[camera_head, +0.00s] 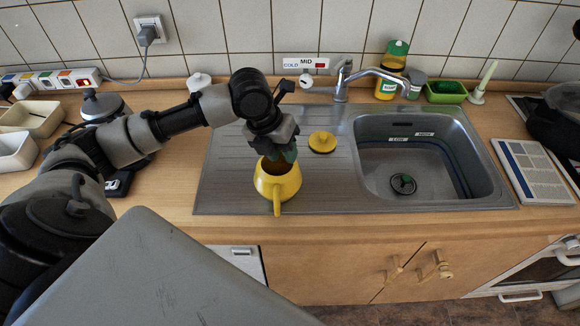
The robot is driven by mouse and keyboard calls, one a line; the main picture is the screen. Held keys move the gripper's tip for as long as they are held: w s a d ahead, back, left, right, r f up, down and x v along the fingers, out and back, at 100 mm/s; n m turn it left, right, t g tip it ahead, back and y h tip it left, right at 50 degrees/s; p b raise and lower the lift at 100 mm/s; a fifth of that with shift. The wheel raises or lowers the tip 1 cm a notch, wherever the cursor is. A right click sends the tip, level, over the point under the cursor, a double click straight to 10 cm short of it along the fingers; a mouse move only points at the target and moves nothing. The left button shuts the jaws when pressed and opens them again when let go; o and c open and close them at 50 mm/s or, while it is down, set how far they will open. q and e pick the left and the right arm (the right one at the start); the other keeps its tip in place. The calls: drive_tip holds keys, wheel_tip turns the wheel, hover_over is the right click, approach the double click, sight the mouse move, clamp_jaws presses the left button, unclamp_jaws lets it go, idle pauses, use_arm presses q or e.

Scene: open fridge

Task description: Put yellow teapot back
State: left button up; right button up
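The yellow teapot (278,184) is at the front of the ribbed metal drainboard (228,178), left of the sink basin. It looks upright, with its top open and a handle or spout pointing toward me. Its yellow lid (322,141) lies apart from it on the drainboard, behind and to the right. My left gripper (283,157) points down at the far rim of the teapot. Its fingertips are partly hidden at the teapot's opening, so I cannot tell whether they grip it. My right gripper is not in view.
The sink basin (421,158) is empty. A faucet (343,82) stands behind it, beside a yellow bottle with a green top (392,72) and a green tray (446,92). A silver kettle (101,105) and white bins (31,118) are at left. A booklet (531,170) lies at right.

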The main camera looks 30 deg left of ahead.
use_arm(q)
drive_tip(key=shift+v, duration=1.55)
drive_tip(key=shift+s, duration=0.1)
